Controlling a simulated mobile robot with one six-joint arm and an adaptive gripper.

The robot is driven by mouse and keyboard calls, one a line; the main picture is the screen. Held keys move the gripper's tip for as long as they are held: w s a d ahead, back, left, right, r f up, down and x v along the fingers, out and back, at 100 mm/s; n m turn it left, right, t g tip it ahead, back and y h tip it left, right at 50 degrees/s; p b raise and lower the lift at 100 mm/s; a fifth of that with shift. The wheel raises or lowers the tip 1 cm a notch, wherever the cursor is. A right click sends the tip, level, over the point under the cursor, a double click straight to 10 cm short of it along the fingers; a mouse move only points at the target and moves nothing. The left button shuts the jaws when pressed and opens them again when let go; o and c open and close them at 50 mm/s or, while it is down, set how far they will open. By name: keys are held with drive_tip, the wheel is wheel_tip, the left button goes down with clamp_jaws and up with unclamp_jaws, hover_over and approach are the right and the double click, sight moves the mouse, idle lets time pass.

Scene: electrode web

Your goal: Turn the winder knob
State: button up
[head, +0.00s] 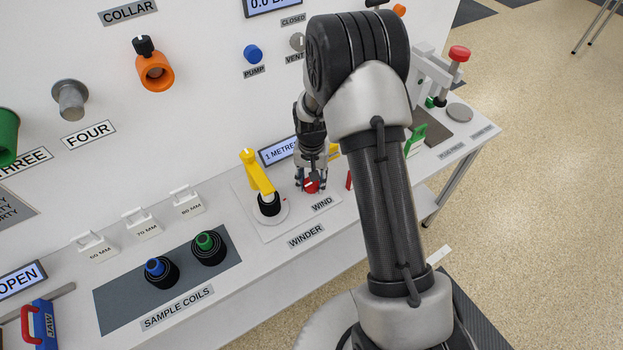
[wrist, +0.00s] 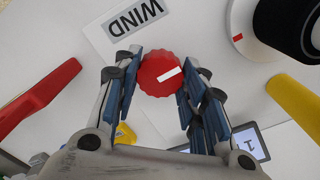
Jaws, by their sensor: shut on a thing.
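The winder knob is a red, scalloped knob with a white pointer bar; it shows in the wrist view (wrist: 158,78) and partly under my gripper in the head view (head: 311,187). My gripper (wrist: 158,88) is over it, with blue-padded fingers on either side, shut on the knob. In the head view my gripper (head: 311,183) points down at the winder plate (head: 286,226). The white pointer bar lies slightly tilted, toward the right side of the knob in the wrist view. The WIND label (wrist: 134,16) lies beside the knob.
The winder's black spool (head: 269,205) with a yellow arm (head: 257,173) stands just left of the knob. A display reading 1 METRE (head: 279,151) is behind. A red handle (wrist: 38,97) is on the other side. Sample coils (head: 208,248) sit further left.

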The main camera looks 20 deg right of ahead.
drive_tip(key=shift+m, duration=1.7)
drive_tip(key=o, duration=1.1)
drive_tip(key=shift+c, duration=0.2)
wheel_tip(320, 180, up, 12)
